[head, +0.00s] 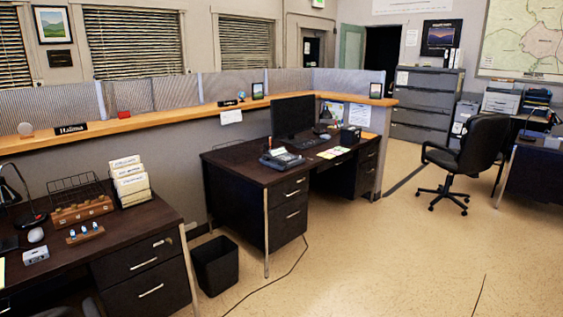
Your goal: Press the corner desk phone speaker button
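A desk phone (281,159) sits on the left part of the dark corner desk (236,157), in the middle of the head view. It is dark with a bluish-grey part and looks small from here. Its single buttons, the speaker button among them, are too small to tell apart. Neither of my grippers is in view.
The near desk (150,222) at the left holds file racks and small items. A black waste bin (215,264) stands between the desks. A cable (290,272) lies on the floor. A black office chair (470,160) stands at the right.

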